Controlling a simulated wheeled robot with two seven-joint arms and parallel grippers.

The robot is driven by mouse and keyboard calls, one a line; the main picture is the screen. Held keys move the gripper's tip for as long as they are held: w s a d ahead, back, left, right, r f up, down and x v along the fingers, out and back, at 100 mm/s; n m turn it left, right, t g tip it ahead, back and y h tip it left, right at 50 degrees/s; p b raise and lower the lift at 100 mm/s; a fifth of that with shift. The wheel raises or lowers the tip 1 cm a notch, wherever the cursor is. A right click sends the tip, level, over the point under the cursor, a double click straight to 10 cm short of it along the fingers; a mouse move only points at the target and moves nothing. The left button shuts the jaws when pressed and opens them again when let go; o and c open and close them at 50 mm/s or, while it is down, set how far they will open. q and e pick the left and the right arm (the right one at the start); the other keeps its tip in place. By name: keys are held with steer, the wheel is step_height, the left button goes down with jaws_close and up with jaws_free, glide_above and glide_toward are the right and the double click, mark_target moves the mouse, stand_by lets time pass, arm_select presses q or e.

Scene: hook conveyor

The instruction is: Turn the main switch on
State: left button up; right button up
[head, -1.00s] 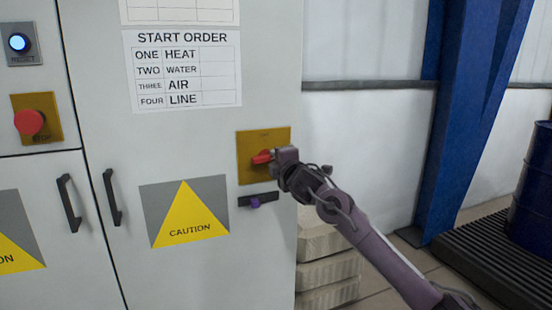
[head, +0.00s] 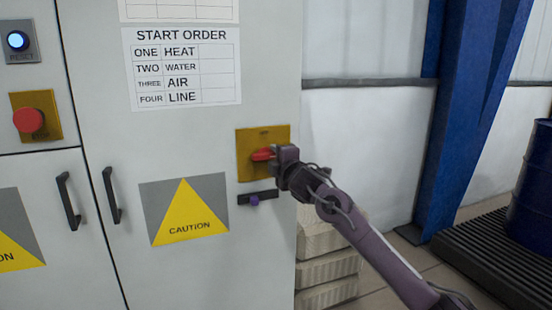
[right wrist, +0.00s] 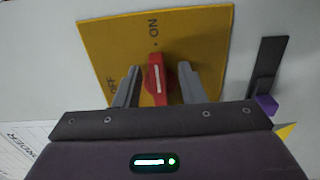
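The main switch is a red handle (head: 262,154) on a yellow plate (head: 246,168) on the grey cabinet. In the right wrist view the red handle (right wrist: 157,82) stands between my two fingers, its white line toward the dot by the ON mark. The OFF mark is at the left of the plate (right wrist: 205,35) there. In the head view the handle lies about level. My right gripper (right wrist: 158,82) has its fingers apart on both sides of the handle, with a gap visible at the left finger. My left gripper is not in view.
A dark bar with a purple piece (head: 254,199) sits just below the plate. A red stop button (head: 28,120), a blue-lit reset button (head: 18,41) and black door handles (head: 111,195) are to the left. Pale stacked blocks (head: 328,270) stand right of the cabinet.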

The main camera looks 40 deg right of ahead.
steer(key=shift+s, duration=0.1)
steer(key=b+v, duration=0.2)
steer(key=v, duration=0.5)
steer(key=shift+s+a, duration=0.15)
steer(key=shift+s, duration=0.15)
stand_by(0.3)
